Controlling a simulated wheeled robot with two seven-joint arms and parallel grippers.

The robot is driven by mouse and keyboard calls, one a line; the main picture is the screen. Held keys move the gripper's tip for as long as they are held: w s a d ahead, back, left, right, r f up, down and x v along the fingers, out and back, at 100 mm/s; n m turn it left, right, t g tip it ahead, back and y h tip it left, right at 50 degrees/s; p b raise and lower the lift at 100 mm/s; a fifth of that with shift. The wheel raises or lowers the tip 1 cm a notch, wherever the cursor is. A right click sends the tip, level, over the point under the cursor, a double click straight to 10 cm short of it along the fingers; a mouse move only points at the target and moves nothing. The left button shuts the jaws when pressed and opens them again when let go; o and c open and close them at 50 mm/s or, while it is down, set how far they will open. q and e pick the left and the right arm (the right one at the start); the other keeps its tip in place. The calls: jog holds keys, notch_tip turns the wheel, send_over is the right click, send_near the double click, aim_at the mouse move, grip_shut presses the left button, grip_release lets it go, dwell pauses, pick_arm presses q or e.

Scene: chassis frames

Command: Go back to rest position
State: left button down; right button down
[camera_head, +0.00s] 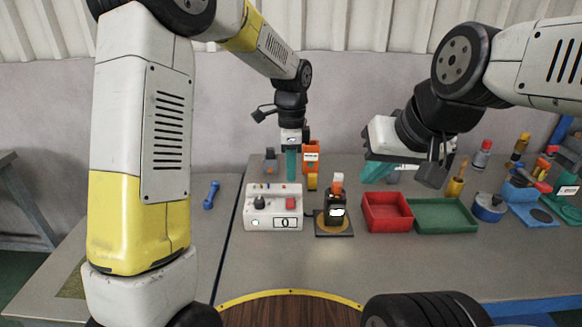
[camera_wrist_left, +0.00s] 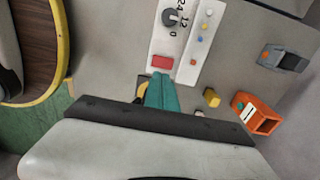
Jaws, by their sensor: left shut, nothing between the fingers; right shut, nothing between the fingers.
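My left gripper (camera_head: 291,165) hangs above the far edge of the white control box, its teal fingers pointing down, shut and empty. In the left wrist view the teal fingers (camera_wrist_left: 160,91) are together, with the control box (camera_wrist_left: 180,42) beyond them. My right gripper (camera_head: 382,168) is above the back of the red and green trays, its teal fingers shut with nothing seen between them. The white control box (camera_head: 273,222) has a black knob and a red button and stands on the table.
A black device (camera_head: 336,208) stands on a dark base between the control box and the red tray (camera_head: 388,226). A green tray (camera_head: 442,228) is beside it. An orange holder (camera_head: 311,154) stands behind. Bottles and tools crowd the right. The front of the grey table is clear.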

pick_arm(q)
jog(key=s+a+r+n+t+h, duration=0.1)
jog(key=s+a+r+n+t, duration=0.2)
jog(key=s+a+r+n, duration=0.6)
jog(key=s+a+r+n+t, duration=0.1)
jog(key=s+a+r+n, duration=0.1)
jog(key=s+n, duration=0.2)
jog(key=s+a+r+n+t+h, duration=0.1)
jog(key=s+a+r+n+t, duration=0.1)
jog(key=s, duration=0.6)
jog(key=shift+a+n+t, duration=0.3)
jog(key=shift+a+n, duration=0.4)
jog(key=shift+n, duration=0.5)
